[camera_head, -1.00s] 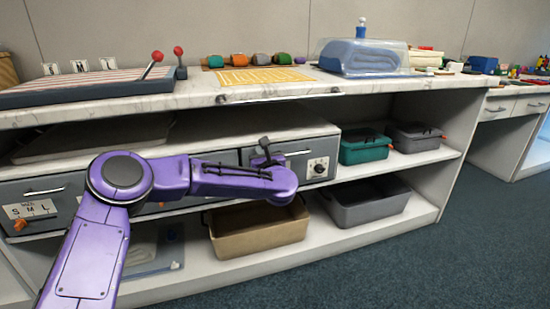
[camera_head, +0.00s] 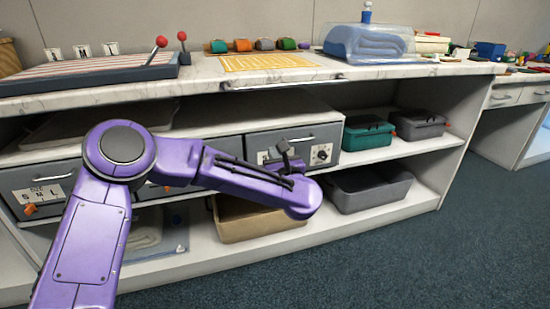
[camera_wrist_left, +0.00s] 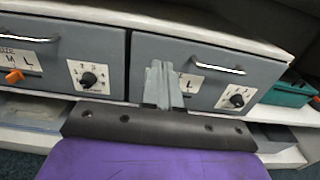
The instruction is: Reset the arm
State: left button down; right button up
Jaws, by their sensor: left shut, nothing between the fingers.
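My left arm is purple and comes in from the left of the head view, across the front of the shelf unit. Its left gripper (camera_head: 284,149) shows as a small dark part above the purple wrist, in front of the right grey drawer (camera_head: 315,137). In the left wrist view the left gripper (camera_wrist_left: 163,68) is shut and empty, its grey fingers together in front of that drawer's label. Whether the fingertips touch the drawer front, I cannot tell. My right gripper is not in view.
The left drawer (camera_wrist_left: 45,62) has a handle and a dial. A tan bin (camera_head: 255,222) and a grey bin (camera_head: 370,190) stand on the bottom shelf. A teal box (camera_head: 368,132) stands on the middle shelf. A marble countertop (camera_head: 200,83) runs above. Open carpet (camera_head: 430,265) lies at right.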

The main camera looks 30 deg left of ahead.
pick_arm(q)
jog(key=s+d+f+m+t+h, duration=0.25)
jog(key=d+f+m+h, duration=0.35)
jog(key=m, duration=0.8)
jog(key=s+d+f+m+g+h, duration=0.1)
jog(key=s+f+m+g+h, duration=0.1)
jog(key=s+f+m, duration=0.55)
jog(key=s+d+f+m+g+h, duration=0.15)
jog(key=s+f+m, duration=0.25)
jog(key=f+m, duration=0.65)
jog(key=s+a+f+m+g, duration=0.35)
jog(key=s+f, duration=0.45)
jog(key=s, duration=0.6)
jog(key=s+a+f+m+g, duration=0.3)
jog(key=s+a+f+g, duration=0.35)
jog(key=s, duration=0.65)
notch_tip(320, 180, up, 31)
jog(key=s+t+p, duration=0.1)
jog(key=p, duration=3.2)
jog(key=shift+d+p, duration=0.35)
jog(key=shift+d, duration=0.1)
